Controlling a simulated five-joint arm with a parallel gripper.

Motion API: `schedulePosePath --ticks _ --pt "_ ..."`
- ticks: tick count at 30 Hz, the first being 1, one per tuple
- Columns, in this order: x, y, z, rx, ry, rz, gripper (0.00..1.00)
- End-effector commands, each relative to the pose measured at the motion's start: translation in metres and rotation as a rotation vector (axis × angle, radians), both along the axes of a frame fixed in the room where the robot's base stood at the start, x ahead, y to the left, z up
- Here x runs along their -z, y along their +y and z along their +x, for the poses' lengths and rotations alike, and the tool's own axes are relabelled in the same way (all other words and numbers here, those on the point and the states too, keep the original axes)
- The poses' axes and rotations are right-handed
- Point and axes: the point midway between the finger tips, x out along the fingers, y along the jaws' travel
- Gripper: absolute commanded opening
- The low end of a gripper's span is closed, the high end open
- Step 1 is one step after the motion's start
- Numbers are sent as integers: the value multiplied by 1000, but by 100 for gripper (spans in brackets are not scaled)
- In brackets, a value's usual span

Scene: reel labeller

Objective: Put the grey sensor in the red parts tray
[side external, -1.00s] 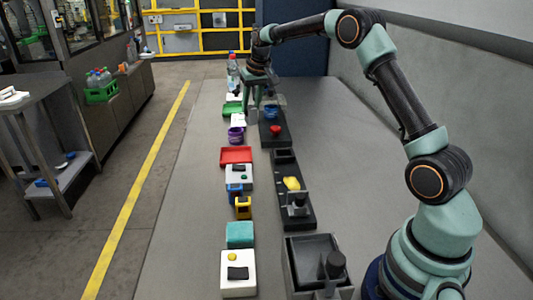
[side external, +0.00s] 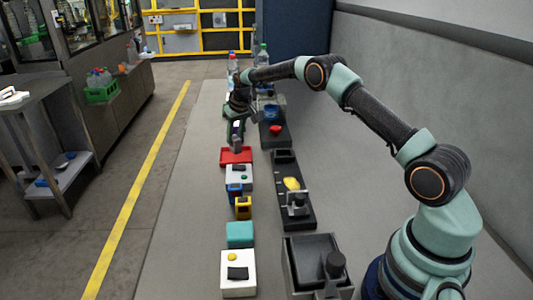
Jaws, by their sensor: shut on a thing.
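The red parts tray (side external: 226,157) lies in the row of objects left of the middle of the table. My gripper (side external: 237,134) is above the tray's far side, pointing down. It is shut on a small grey piece, which looks like the grey sensor (side external: 237,145), hanging between the fingers. In this view the sensor overlaps the tray; I cannot tell whether it touches it. My gripper and wrist hide the objects just beyond the tray.
A white box with a green button (side external: 243,178) stands just in front of the tray, then blue, yellow (side external: 243,208) and teal (side external: 240,235) items. Dark fixtures (side external: 283,156) run alongside on the right. Bottles (side external: 263,57) stand at the back. The left table strip is clear.

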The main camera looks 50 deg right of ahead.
Motion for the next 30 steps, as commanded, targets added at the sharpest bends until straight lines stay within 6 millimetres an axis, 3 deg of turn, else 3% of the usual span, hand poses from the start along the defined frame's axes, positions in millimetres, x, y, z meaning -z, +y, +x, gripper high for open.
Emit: schedulePosePath --ticks 4,16,17,18,19,30 --pt "21 0 0 0 1 0 0" --pt "26 0 0 1 0 0 0" --pt "26 0 0 1 0 0 44" --pt "25 0 0 1 0 0 59" --pt "25 0 0 1 0 0 66" --pt "22 0 0 1 -1 0 66"
